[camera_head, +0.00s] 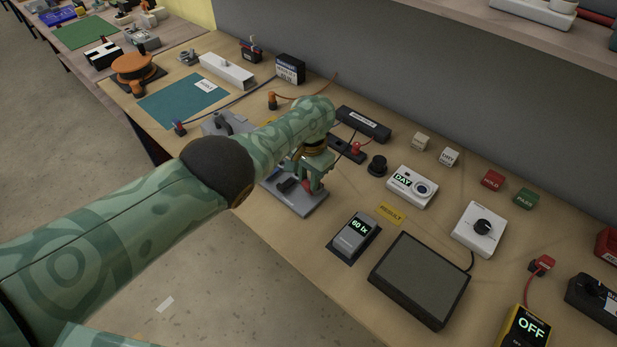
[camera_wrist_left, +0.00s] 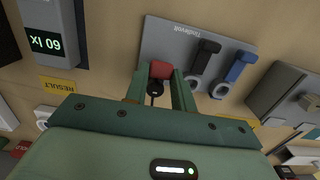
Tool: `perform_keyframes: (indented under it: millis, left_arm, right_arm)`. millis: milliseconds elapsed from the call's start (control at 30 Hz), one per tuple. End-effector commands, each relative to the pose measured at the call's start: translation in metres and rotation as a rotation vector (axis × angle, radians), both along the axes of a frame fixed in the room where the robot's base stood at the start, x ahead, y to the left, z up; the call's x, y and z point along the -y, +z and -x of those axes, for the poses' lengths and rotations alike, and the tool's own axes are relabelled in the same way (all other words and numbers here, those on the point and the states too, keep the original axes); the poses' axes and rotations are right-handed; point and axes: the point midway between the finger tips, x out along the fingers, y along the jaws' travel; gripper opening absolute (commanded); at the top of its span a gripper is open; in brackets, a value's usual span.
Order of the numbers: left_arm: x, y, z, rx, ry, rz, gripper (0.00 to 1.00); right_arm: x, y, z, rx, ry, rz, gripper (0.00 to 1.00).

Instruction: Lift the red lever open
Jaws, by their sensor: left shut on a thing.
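The red lever (camera_wrist_left: 160,70) is on a grey plate (camera_wrist_left: 158,40) in the left wrist view. Only its red end shows between my fingers; its angle is hard to tell. My left gripper (camera_wrist_left: 160,82) is shut on the red lever, one green finger on each side. A black lever (camera_wrist_left: 202,62) and a blue lever (camera_wrist_left: 234,70) stand beside it on the same plate, to the right. In the head view my left gripper (camera_head: 311,182) is over the plate (camera_head: 312,205), and my arm hides much of that area. My right gripper is not in view.
A lux meter (camera_head: 355,234) reading 60 lx, a yellow RESULT card (camera_head: 391,213) and a flat dark panel (camera_head: 418,278) lie to the right. A white DAY box (camera_head: 412,188) and a black knob (camera_head: 377,164) stand close behind. A green mat (camera_head: 184,99) lies far left.

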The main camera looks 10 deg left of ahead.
Motion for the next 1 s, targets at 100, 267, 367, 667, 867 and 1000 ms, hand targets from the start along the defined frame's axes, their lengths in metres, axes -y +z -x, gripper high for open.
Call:
perform_keyframes:
  millis: [100, 267, 367, 667, 867, 1000]
  left_arm:
    - [0.000, 0.001, -0.001, 0.001, -0.001, 0.000, 0.47]
    - [0.000, 0.000, 0.000, 0.001, -0.001, 0.000, 0.47]
    - [0.000, 0.001, 0.000, 0.001, -0.001, 0.000, 0.47]
    - [0.002, 0.053, -0.003, 0.003, 0.000, 0.001, 0.47]
    - [0.004, 0.110, -0.006, 0.003, -0.002, 0.001, 0.47]
    - [0.005, 0.140, -0.007, 0.002, -0.001, 0.000, 0.47]
  right_arm:
    - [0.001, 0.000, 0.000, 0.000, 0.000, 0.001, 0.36]
    - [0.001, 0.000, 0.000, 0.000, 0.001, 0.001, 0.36]
    - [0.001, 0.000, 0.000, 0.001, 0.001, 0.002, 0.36]
    - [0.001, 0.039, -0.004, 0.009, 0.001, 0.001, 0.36]
    - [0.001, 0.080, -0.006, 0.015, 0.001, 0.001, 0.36]
    - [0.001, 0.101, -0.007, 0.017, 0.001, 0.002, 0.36]
